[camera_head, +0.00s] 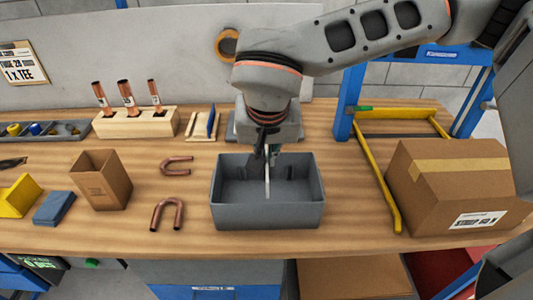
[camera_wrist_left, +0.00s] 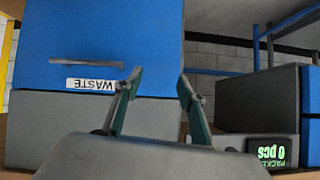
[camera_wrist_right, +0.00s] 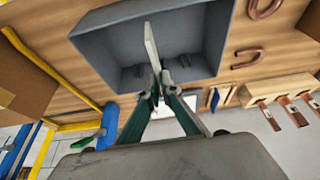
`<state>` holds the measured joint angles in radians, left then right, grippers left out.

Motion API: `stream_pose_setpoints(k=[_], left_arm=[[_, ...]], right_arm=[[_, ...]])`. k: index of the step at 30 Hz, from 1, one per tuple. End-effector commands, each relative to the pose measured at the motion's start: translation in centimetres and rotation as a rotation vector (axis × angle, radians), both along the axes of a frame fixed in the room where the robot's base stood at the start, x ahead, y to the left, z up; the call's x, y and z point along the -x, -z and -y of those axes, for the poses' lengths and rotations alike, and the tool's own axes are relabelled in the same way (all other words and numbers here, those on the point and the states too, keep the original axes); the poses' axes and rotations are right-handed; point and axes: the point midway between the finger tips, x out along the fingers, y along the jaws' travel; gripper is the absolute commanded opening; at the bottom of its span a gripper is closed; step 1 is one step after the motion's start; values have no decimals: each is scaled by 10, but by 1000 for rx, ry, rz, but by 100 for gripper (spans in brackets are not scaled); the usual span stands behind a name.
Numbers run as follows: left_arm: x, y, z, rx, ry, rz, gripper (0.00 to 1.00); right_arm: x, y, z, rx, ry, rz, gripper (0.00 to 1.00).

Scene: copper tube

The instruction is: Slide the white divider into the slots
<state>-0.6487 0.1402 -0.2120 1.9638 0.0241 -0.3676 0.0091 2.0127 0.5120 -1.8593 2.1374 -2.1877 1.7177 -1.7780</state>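The white divider (camera_head: 267,183) is a thin plate standing on edge inside the grey bin (camera_head: 268,215). It also shows in the right wrist view (camera_wrist_right: 151,45), running across the bin (camera_wrist_right: 105,20) between its walls. My right gripper (camera_head: 268,150) is above the bin's far side, pointing down. In the right wrist view the right gripper (camera_wrist_right: 160,88) has its fingertips closed on the divider's near end. Dark slot pieces show on the bin's far wall; whether the divider sits in a slot cannot be told. My left gripper (camera_wrist_left: 160,80) is open and empty, away from the bin.
Two copper U-bends (camera_head: 168,213) lie left of the bin, beside an open cardboard box (camera_head: 101,182). A wooden block with copper tubes (camera_head: 135,122) stands behind. A yellow frame (camera_head: 385,180) and a carton (camera_head: 450,190) are right. A blue waste bin (camera_wrist_left: 95,40) faces the left gripper.

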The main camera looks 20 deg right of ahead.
Motion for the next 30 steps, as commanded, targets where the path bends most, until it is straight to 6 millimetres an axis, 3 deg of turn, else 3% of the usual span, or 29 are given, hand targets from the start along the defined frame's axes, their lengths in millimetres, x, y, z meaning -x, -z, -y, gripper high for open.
stream_pose_setpoints(k=[3, 12, 30], left_arm=[[2, 14, 0, 0, 0, -5, 40], [6, 35, 0, -1, 0, -19, 40], [6, 35, 0, 0, 0, -18, 40]], right_arm=[[0, 16, 0, 1, -1, -2, 0], [0, 38, 0, 1, -1, -1, 0], [0, 40, 0, 0, -1, 0, 0]])
